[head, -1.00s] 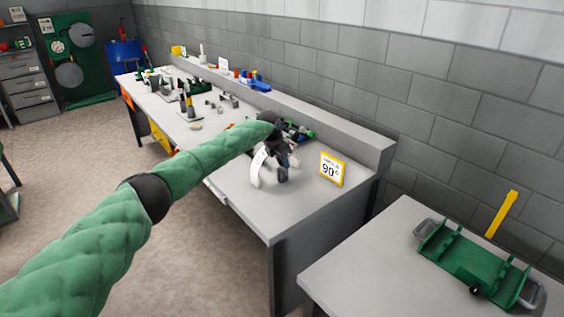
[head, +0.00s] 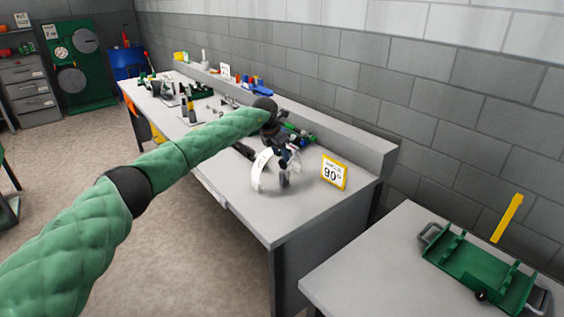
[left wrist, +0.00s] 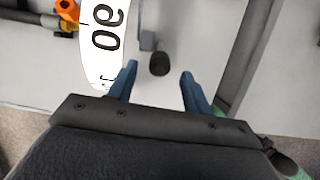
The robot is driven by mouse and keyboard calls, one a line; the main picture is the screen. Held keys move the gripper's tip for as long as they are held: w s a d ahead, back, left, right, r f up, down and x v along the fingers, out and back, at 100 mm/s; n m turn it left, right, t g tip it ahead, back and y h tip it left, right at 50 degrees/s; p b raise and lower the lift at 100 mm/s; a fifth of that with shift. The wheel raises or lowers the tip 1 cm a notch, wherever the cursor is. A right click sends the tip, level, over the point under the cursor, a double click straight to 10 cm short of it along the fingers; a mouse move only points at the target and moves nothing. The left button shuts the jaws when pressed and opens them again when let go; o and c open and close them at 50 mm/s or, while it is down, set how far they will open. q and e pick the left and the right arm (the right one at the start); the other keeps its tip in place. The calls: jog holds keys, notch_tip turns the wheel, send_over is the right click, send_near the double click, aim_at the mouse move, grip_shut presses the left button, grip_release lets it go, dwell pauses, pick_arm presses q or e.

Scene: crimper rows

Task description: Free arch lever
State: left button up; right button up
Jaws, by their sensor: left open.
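A white curved arch (head: 259,172) with dark markings stands on the long grey bench. In the left wrist view the arch (left wrist: 103,45) fills the upper left and shows large black digits. A black round knob (left wrist: 159,63), probably the lever's end, lies between the blue fingertips in that picture, with a grey block (left wrist: 147,40) beside it. My left gripper (head: 286,157) is above the arch's right side. In its wrist view the gripper (left wrist: 157,72) is open, and I see no finger touching the knob. The lever's shaft is hidden. My right gripper is out of view.
A yellow-framed sign reading 90° (head: 334,172) stands just right of the arch. Small tools and parts crowd the bench's far end. A green tray (head: 478,272) sits on the nearer table. The bench's front corner is clear.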

pick_arm(q)
jog(key=shift+s+a+r, duration=0.15)
jog(key=shift+a+r, duration=0.05)
jog(key=shift+r, duration=0.5)
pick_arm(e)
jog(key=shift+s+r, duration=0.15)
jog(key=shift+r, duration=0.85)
